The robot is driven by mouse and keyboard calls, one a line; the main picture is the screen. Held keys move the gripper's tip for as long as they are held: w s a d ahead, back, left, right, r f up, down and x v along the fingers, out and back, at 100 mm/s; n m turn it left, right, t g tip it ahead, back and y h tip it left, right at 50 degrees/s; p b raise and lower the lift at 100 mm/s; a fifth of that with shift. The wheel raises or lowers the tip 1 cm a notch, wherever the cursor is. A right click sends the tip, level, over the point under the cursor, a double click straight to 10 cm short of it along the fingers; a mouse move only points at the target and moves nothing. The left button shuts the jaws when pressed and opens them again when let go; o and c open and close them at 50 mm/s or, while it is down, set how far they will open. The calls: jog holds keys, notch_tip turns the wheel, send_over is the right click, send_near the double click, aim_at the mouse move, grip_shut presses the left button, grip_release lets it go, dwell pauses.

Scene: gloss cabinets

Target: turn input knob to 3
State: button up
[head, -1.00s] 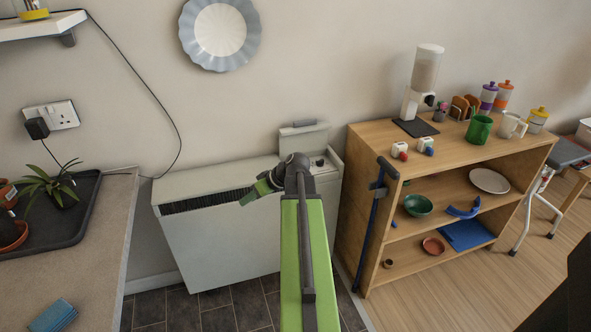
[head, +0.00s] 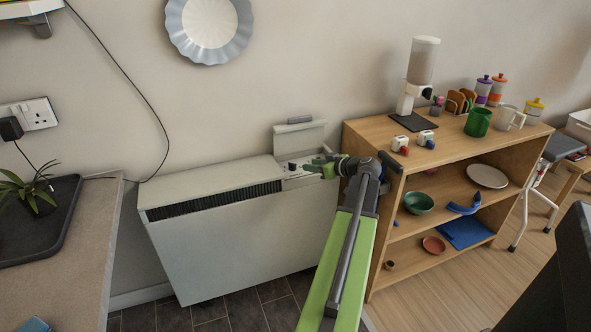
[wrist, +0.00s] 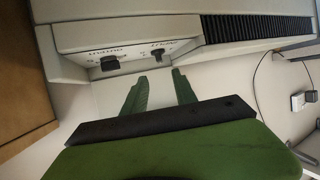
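The control panel (head: 299,181) is set in the right end of the white storage heater, under a raised lid (head: 299,136). A dark knob (head: 292,166) shows on it in the head view. In the wrist view the panel is upside down, with a larger dark knob (wrist: 109,64) on the left and a smaller one (wrist: 157,57) to its right.
The heater's dark grille (head: 215,199) runs along its front top edge. A counter (head: 85,250) with a plant tray is on the left.

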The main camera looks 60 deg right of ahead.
aim_at(293, 164)
jog(key=b+x, duration=0.3)
jog(key=x, duration=0.6)
jog(key=shift+w+d+f, duration=0.1)
jog(key=shift+f, duration=0.1)
jog(key=shift+w+f, duration=0.1)
jog(key=shift+w, duration=0.4)
jog(key=shift+c, duration=0.2)
grip_shut()
